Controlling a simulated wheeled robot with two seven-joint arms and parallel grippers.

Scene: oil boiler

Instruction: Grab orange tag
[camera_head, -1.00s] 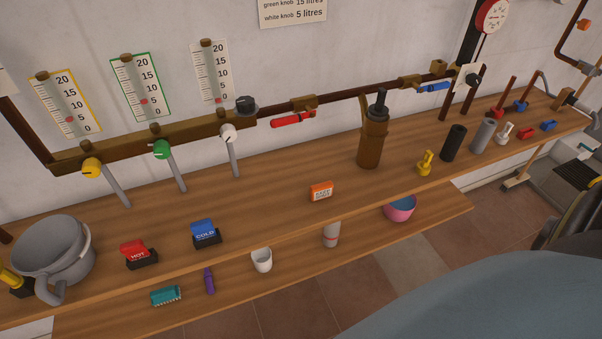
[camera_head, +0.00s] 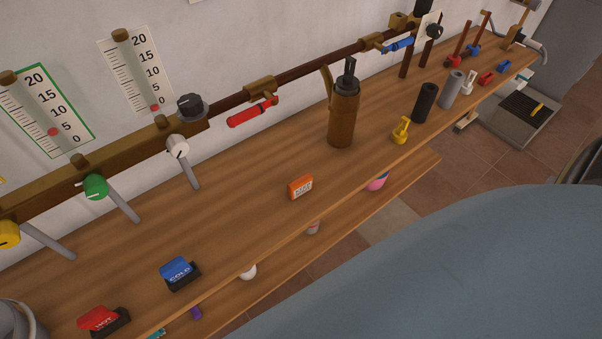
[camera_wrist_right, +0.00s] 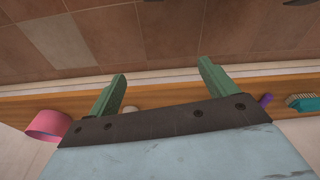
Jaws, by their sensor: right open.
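The orange tag (camera_head: 301,187) is a small block with a white label. It stands on the upper wooden shelf near its front edge, in the middle of the head view. My right gripper (camera_wrist_right: 160,82) shows only in the right wrist view, with two green fingers spread apart and nothing between them. The lower shelf edge and floor tiles lie beyond its fingers, and the tag is not seen there. My left gripper is in neither view.
The shelf (camera_head: 240,220) is clear around the tag. A brown canister (camera_head: 341,118) stands behind it to the right. The blue COLD block (camera_head: 178,271) and red HOT block (camera_head: 100,318) sit to the left. A pink bowl (camera_wrist_right: 48,125) shows in the wrist view.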

